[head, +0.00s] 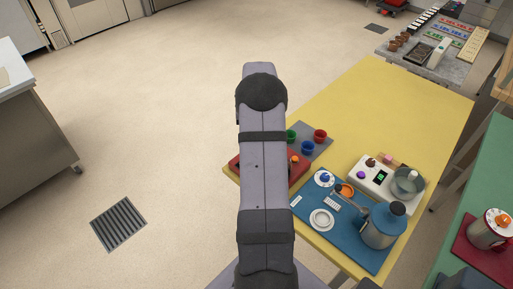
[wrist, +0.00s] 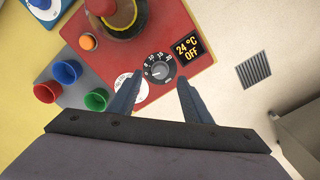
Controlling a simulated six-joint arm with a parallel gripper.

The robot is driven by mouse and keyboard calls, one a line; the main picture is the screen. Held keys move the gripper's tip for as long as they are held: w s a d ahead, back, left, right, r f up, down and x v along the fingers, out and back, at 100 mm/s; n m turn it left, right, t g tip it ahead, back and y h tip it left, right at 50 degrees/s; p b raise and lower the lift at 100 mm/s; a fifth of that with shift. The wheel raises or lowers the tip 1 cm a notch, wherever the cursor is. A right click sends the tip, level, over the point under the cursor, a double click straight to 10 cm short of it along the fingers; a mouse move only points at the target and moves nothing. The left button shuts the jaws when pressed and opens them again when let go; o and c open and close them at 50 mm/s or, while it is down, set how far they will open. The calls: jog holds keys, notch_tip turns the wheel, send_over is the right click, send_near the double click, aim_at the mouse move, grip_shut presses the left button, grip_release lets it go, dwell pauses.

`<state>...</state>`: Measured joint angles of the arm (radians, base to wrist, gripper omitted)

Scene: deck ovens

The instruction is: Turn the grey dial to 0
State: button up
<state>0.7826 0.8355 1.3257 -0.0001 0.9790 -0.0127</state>
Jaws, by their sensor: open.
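The dark grey dial (wrist: 158,71) sits on a red panel (wrist: 190,72) in the wrist view, with a ring of small white numbers around it. I cannot read its setting surely. A black display (wrist: 187,47) beside it reads "24 °C OFF" in orange. My gripper (wrist: 158,82) is open, its two blue-grey fingers apart on either side of the dial's near side, with nothing between them. I cannot tell how high they are above the panel. In the head view my arm hides the dial and most of the red panel (head: 300,167).
Red (wrist: 67,72), blue (wrist: 46,91) and green (wrist: 96,100) cups stand on a grey mat left of the panel. An orange button (wrist: 87,42) and a large round pot-like object (wrist: 115,12) are on the panel. A white disc (wrist: 122,84) is partly behind the left finger.

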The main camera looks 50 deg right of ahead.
jog(key=shift+r+b, duration=0.35)
jog(key=shift+r, duration=1.35)
jog(key=shift+a, duration=0.1)
jog(key=s+a+r+n, duration=0.1)
jog(key=a+r+n, duration=0.1)
jog(key=a, duration=0.9)
jog(key=a+r+n, duration=0.2)
jog(key=a+n, duration=0.1)
jog(key=a, duration=0.9)
jog(key=s+a+f+n, duration=0.2)
jog(key=s+a+n, duration=0.1)
jog(key=s+a, duration=1)
jog(key=shift+s+f+n, duration=0.25)
jog(key=shift+n, duration=0.15)
